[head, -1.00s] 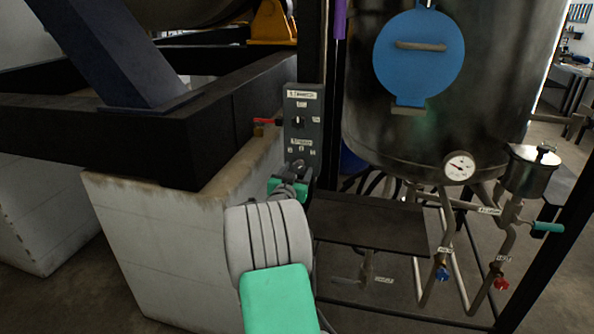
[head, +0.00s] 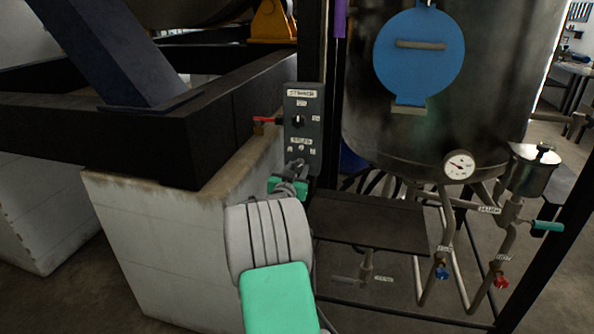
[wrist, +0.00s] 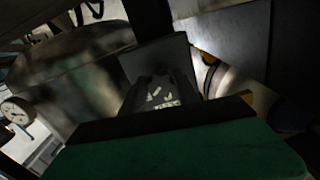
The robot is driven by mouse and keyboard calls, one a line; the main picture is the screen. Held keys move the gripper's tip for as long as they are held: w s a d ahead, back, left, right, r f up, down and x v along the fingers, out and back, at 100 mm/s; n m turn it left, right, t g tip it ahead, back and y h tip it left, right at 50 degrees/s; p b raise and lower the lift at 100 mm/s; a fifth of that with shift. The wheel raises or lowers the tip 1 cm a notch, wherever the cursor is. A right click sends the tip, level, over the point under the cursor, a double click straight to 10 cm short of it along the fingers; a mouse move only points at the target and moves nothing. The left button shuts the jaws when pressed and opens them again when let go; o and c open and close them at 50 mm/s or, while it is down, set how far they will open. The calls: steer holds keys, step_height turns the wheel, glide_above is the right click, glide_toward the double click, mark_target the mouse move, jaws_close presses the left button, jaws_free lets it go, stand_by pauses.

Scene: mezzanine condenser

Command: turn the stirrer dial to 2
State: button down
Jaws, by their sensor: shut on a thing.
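The grey control panel (head: 303,105) is fixed to the dark post beside the tank. Its upper label reads like "STIRRER", above a dark knob (head: 298,121). Lower down is a second label with small number plates (head: 302,149) in an arc, too small to read surely. My gripper (head: 296,167) is at the panel's lower part, just under these plates, and is shut on the lower dial. The dial itself is mostly hidden by the fingers, so its pointer setting cannot be told. In the wrist view the panel (wrist: 150,62) and its white plates show dark and tilted.
A red lever (head: 265,120) sticks out left of the panel, close to the concrete block (head: 165,225). The steel tank (head: 400,140) with a blue round hatch (head: 420,65) stands to the right. A dark shelf (head: 365,220) lies below the panel's right side.

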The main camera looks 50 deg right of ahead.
steer(key=shift+f+n+b, duration=0.1)
steer(key=shift+n+b, duration=0.25)
steer(key=shift+n, duration=0.15)
steer(key=n+b, duration=0.1)
steer(key=n, duration=0.2)
steer(key=shift+s+n+b, duration=0.1)
steer(key=shift+n+b, duration=0.25)
steer(key=shift+n, duration=0.05)
steer(key=n, duration=0.4)
steer(key=shift+r+n+b, duration=0.2)
steer(key=shift+n+b, duration=0.15)
steer(key=shift+n, duration=0.05)
steer(key=shift+d, duration=0.1)
steer(key=c, duration=0.9)
jaws_free()
